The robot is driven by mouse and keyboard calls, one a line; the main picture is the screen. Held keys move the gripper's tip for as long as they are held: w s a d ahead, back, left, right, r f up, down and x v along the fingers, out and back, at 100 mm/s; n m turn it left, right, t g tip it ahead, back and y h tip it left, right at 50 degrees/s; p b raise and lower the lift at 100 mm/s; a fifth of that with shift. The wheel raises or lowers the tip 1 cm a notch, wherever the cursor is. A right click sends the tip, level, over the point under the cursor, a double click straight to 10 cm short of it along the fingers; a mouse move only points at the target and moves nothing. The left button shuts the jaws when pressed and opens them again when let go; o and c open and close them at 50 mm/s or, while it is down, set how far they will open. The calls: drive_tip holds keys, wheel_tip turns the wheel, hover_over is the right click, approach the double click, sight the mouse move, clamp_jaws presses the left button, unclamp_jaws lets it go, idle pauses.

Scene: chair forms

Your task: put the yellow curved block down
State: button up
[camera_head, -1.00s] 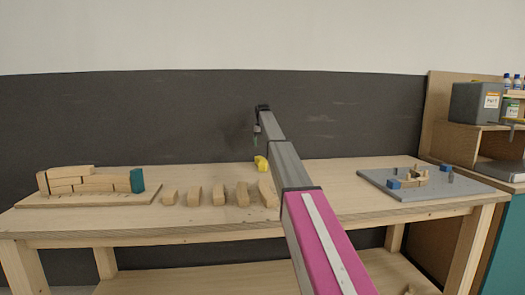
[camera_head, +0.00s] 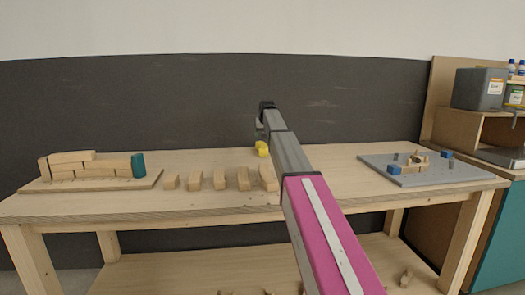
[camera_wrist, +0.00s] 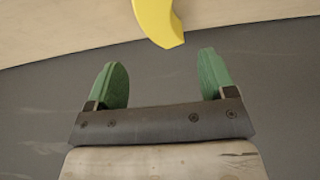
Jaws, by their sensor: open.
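The yellow curved block (camera_head: 262,148) sits on the workbench towards its back edge, left of my arm. In the wrist view the yellow block (camera_wrist: 158,20) lies just beyond the green fingertips, roughly centred, and the top of the picture cuts it off. My gripper (camera_wrist: 157,80) is open and empty. Its two fingers are wide apart with clear space between them and the block.
A wooden board (camera_head: 100,188) at left bears stacked blocks and a teal block (camera_head: 138,165). A grey plate (camera_head: 430,180) with small parts lies at right. A dark panel (camera_head: 180,100) stands behind.

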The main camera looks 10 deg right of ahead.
sight(264, 145)
drive_tip(key=x, duration=0.8)
drive_tip(key=shift+d+f, duration=0.15)
drive_tip(key=shift+d, duration=0.05)
drive_tip(key=shift+s, duration=0.1)
drive_tip(key=c, duration=1.2)
drive_tip(key=shift+o, duration=0.2)
